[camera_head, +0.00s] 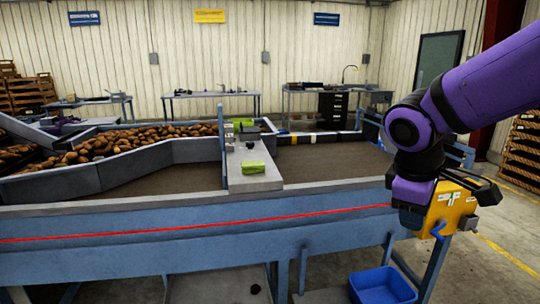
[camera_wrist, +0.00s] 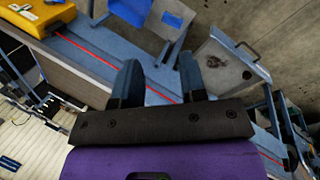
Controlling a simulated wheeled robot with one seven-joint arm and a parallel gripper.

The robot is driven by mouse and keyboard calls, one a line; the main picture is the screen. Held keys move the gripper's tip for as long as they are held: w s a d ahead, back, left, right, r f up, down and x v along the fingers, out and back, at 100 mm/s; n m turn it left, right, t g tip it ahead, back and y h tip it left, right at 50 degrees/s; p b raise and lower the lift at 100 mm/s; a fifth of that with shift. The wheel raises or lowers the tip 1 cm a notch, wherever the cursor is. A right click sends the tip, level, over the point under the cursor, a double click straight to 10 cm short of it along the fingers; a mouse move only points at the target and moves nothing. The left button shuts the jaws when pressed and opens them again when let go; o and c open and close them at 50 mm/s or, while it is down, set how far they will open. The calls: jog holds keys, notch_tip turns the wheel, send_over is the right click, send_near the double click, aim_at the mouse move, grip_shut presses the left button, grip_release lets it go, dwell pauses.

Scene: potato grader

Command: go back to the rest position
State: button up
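My gripper (camera_wrist: 159,62) shows in the wrist view with its two dark fingers apart. Nothing is seen between them except the scene behind. In the head view my purple arm comes in from the right, and its dark end (camera_head: 412,216) hangs in front of the grader's right end, overlapping the yellow box (camera_head: 457,203) in the picture.
Potatoes (camera_head: 130,140) lie in the grader's left trough. A green block (camera_head: 253,167) lies on the grey ledge (camera_head: 262,183) across the belt. A blue bin (camera_head: 383,286) stands on the floor below the right end. Workbenches (camera_head: 211,94) line the back wall.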

jog(key=s+d+r+m+t+y, duration=0.1)
jog(key=s+d+r+m, duration=0.1)
jog(key=s, duration=0.4)
jog(key=s+d+r+m+t+y, duration=0.2)
jog(key=s+r+m, duration=0.2)
jog(key=s+m, duration=0.2)
jog(key=shift+s+d+r+m, duration=0.25)
jog(key=shift+m, duration=0.55)
jog(key=shift+a, duration=0.15)
